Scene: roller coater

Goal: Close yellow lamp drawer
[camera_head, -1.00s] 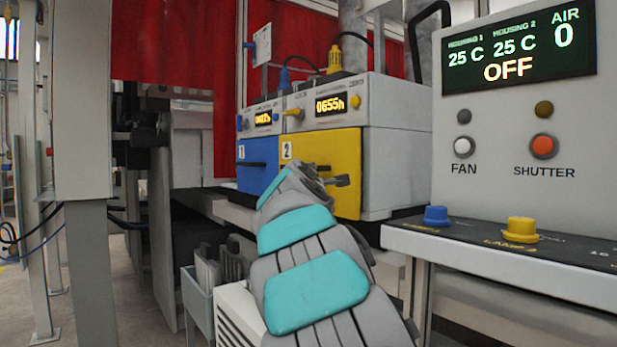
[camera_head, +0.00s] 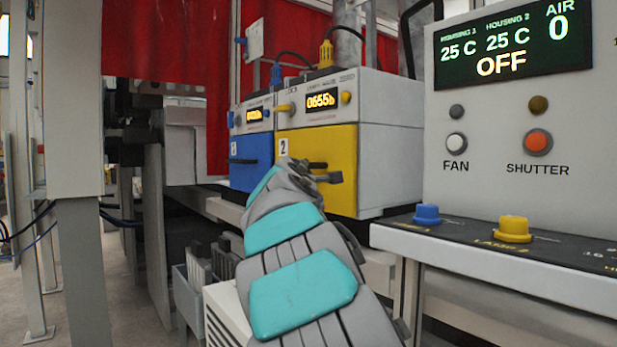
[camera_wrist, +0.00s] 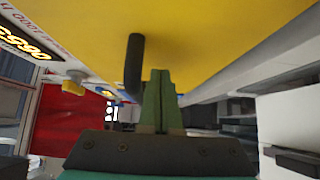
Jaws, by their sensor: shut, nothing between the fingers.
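The yellow lamp drawer (camera_head: 342,200), marked 2, is in the right one of two lamp housings. Its front looks flush or nearly flush with the housing; a small gap cannot be told. Its dark bar handle (camera_head: 316,164) is partly behind my arm. My gripper (camera_head: 333,178) is shut and empty, in front of the yellow face near the handle. In the wrist view, the yellow face (camera_wrist: 215,35) fills the top, with the black handle (camera_wrist: 135,68) just left of my shut green fingers (camera_wrist: 160,95). Contact with the face or handle cannot be told.
The blue drawer (camera_head: 250,162), marked 1, is left of the yellow one. A control panel (camera_head: 520,140) with FAN and SHUTTER buttons stands at right, above a ledge with a blue knob (camera_head: 427,214) and a yellow knob (camera_head: 513,229). A red curtain (camera_head: 165,40) hangs behind.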

